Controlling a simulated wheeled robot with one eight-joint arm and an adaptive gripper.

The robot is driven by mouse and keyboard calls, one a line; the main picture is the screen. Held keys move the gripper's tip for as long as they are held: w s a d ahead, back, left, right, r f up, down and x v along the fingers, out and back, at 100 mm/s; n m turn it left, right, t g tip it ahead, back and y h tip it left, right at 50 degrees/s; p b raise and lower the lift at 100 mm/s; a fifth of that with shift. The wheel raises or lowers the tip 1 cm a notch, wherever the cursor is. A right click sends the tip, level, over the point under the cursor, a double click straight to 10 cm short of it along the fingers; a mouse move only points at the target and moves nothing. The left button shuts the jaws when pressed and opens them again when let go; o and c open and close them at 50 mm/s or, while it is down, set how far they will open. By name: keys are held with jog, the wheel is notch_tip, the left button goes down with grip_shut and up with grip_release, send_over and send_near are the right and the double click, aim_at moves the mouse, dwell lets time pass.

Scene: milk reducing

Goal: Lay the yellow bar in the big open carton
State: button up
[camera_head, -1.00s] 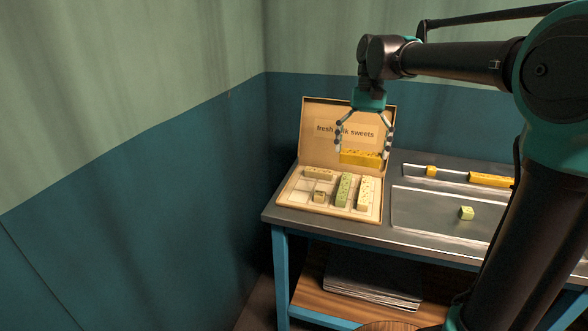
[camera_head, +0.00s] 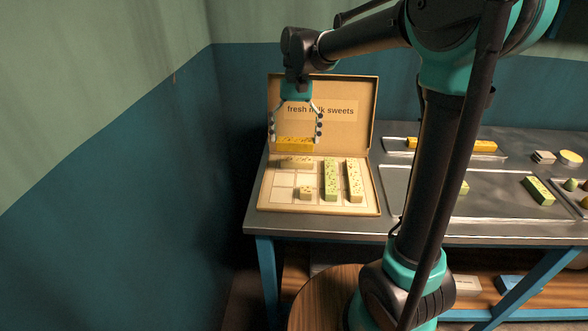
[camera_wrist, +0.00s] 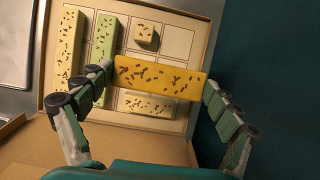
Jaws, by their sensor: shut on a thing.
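My gripper (camera_head: 295,130) is shut on a yellow bar (camera_head: 295,145), holding it by its two ends above the big open carton (camera_head: 270,208). The bar is dark-speckled and lies level between the fingers; in the wrist view the bar (camera_wrist: 160,78) spans from finger to finger. The carton's lid stands up at the back and reads "fresh milk sweets". The carton has a grid of cells. It holds a green bar (camera_head: 331,180), a pale yellow bar (camera_head: 353,181), a small cube (camera_head: 305,193) and a pale bar (camera_head: 295,162) at the back, partly under the held bar.
A tray behind my arm holds another yellow bar (camera_head: 470,145). A larger tray holds a green bar (camera_head: 538,190) and a green piece mostly hidden by my arm. Pale pieces (camera_head: 571,157) lie at the right. A wall stands close on the left.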

notch_tip(320, 180, down, 11)
jog(key=shift+f, duration=0.1)
dwell(0.3)
jog(key=shift+f, duration=0.1)
jog(key=o, duration=1)
jog(key=v, duration=1.2)
jog(key=shift+s, duration=0.1)
